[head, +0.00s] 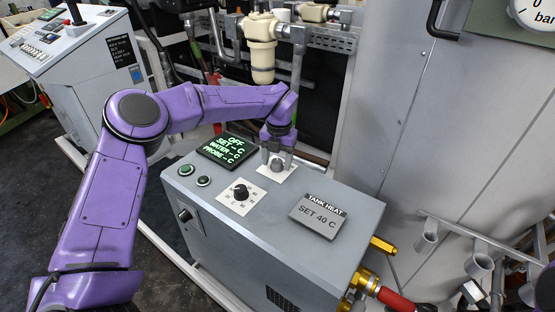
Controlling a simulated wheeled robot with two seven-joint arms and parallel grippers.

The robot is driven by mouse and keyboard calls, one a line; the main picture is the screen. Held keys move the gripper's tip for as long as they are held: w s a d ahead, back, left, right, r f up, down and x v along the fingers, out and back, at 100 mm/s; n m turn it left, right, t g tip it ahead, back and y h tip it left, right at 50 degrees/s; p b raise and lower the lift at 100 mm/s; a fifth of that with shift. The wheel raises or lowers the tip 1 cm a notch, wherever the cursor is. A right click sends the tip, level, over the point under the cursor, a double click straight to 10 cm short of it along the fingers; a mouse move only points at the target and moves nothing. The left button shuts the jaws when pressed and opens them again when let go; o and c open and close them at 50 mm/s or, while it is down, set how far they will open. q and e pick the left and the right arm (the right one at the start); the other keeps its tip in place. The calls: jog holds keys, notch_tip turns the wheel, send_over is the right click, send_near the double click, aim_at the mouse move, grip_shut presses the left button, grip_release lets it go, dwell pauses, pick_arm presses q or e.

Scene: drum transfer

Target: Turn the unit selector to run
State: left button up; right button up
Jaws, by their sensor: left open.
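The grey heater unit (262,234) has a sloped top with several controls. My left gripper (277,158) points down over the far edge of this top, open, with its fingers around or just above a small grey knob (277,165) on a white plate. I cannot tell whether the fingers touch it; they partly hide it and its markings. A black dial (241,191) on a white scale plate sits nearer. A dark rotary switch (186,215) is on the unit's side face. The black display (227,150) reads OFF in green, with dashes for set, water and probe. My right gripper is not seen.
Two round buttons (204,181) sit left of the dial. A sign (318,211) reads TANK HEAT, SET 40 C. Behind stand a cream filter housing (262,50), pipes and a large grey tank (430,110). Brass fittings and a red-handled hose (396,299) are at lower right.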

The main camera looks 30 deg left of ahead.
aim_at(279, 161)
pick_arm(q)
notch_tip(279, 161, up, 11)
jog(key=shift+d+f+b, duration=0.2)
jog(key=shift+b, duration=0.15)
jog(key=shift+w+f, duration=0.1)
